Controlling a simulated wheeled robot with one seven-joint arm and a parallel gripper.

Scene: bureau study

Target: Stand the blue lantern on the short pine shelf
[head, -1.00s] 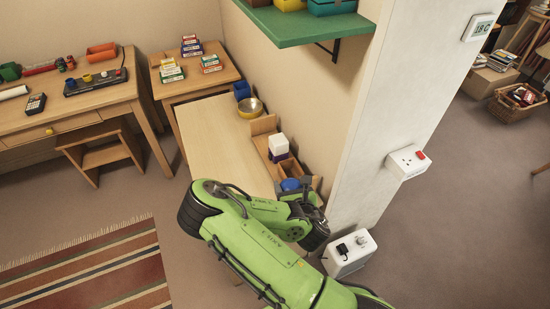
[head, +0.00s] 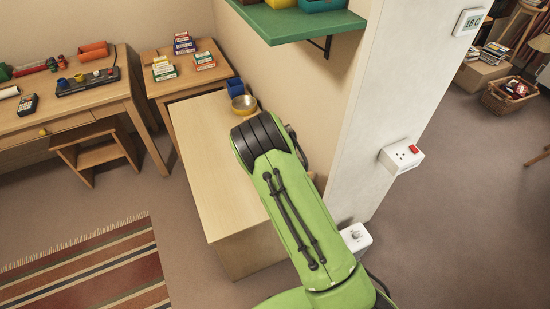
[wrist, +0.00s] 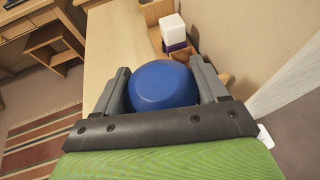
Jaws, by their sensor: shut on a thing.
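The blue lantern (wrist: 163,88) shows in the wrist view as a rounded blue top between the two grey fingers. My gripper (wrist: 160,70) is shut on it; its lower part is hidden. In the head view my green arm covers the gripper and the lantern. A low pale wooden shelf unit (wrist: 156,13) stands on the desk by the wall in the wrist view, beyond the lantern. I cannot tell for sure that it is the short pine shelf.
A white block (wrist: 173,29) on a dark purple base stands at the wooden unit. The desk top (head: 205,150) is bare on its left. A green wall shelf (head: 300,22) overhangs; a white pillar (head: 395,110) stands right.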

